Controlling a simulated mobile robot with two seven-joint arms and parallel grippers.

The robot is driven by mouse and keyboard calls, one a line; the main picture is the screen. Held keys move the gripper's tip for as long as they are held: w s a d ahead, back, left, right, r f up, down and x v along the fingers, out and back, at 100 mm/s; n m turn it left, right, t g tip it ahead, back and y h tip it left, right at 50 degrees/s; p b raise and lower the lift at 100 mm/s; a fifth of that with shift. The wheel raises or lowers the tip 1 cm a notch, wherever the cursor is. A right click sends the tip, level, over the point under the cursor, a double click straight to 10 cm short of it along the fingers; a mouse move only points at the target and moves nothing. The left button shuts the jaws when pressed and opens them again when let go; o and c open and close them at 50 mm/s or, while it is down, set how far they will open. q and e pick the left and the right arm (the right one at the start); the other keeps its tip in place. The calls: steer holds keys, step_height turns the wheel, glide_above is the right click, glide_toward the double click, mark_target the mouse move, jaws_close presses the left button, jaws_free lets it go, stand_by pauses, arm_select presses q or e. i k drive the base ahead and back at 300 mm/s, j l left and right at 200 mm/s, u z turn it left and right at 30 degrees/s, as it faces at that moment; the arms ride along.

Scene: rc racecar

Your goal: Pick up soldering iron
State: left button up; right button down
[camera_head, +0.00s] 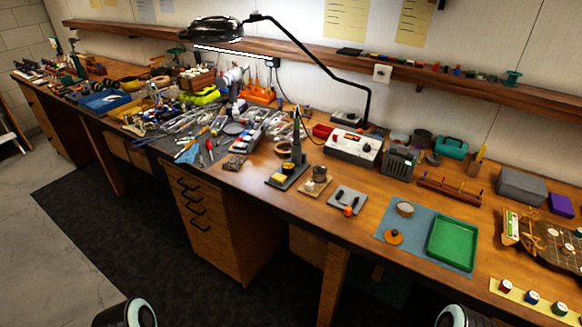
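What looks like the soldering iron (297,127) stands upright in a dark stand on the workbench, near the middle of the view. The stand's dark base (273,181) holds a yellow sponge near the bench's front edge. At this size I cannot clearly separate the iron from its holder. A white control box with a red display (352,147) sits behind and to the right of the stand. Only rounded parts of my two arms show at the bottom edge, left and right, well apart from the bench. Neither gripper's fingers are in view.
A black desk lamp (215,29) arches over the back of the bench. Small pads lie right of the stand, then a blue mat with a green tray (453,243). Tools clutter the bench's left side. Drawers (205,215) stand beneath; dark floor mat lies in front.

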mark_target(296, 142)
steer(key=j+z, duration=0.15)
steer(key=z, duration=0.9)
steer(key=j+z, duration=0.85)
steer(key=j, duration=0.15)
